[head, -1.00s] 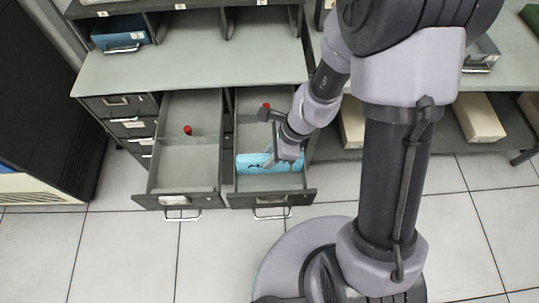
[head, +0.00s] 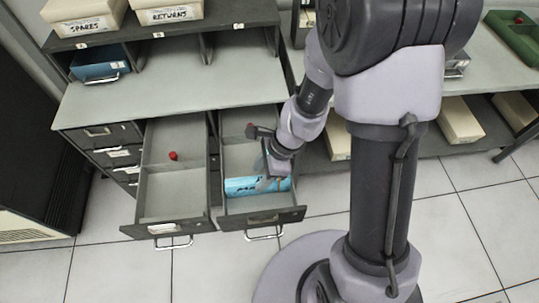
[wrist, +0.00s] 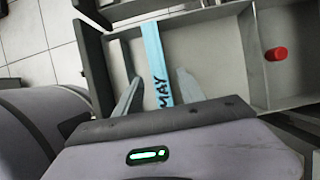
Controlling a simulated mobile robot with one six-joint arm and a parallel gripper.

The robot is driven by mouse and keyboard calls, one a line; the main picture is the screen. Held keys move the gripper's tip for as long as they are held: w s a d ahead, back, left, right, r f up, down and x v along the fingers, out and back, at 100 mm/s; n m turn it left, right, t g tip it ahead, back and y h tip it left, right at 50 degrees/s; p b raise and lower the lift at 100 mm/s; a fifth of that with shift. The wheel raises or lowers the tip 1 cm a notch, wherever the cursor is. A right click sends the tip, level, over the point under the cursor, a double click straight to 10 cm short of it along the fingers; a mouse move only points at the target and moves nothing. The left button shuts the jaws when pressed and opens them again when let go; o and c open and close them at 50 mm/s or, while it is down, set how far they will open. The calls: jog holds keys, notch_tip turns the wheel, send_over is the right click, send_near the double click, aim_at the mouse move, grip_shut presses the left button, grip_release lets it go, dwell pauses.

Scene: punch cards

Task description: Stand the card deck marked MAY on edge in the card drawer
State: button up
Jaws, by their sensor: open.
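The blue card deck marked MAY (head: 244,186) stands on edge in the front compartment of the right open drawer (head: 262,216). In the wrist view the deck (wrist: 152,50) shows as a narrow blue strip with MAY on its edge, running across the compartment. My gripper (head: 272,178) is above the deck's right part in the head view. In the wrist view my gripper (wrist: 158,85) is open, with one finger on each side of the deck and gaps visible. The deck's lower part is hidden.
A divider separates the deck's compartment from a rear one with a red peg (wrist: 276,54). The left open drawer (head: 160,230) is beside it and holds another red peg (head: 173,156). Boxes marked SPARES (head: 85,12) and RETURNS (head: 168,9) stand on the top shelf.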

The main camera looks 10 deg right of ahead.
jog(key=p+v, duration=0.6)
jog(key=v, duration=0.9)
jog(key=s+r+n+t+h+b, duration=0.2)
jog(key=s+r+n+t+b, duration=0.3)
jog(key=s+r+n, duration=0.4)
notch_tip(320, 180, up, 4)
jog(key=n+b, duration=0.1)
jog(key=n, duration=0.4)
jog(key=shift+s+t, duration=0.3)
jog(key=shift+s, duration=0.05)
jog(key=shift+d, duration=0.1)
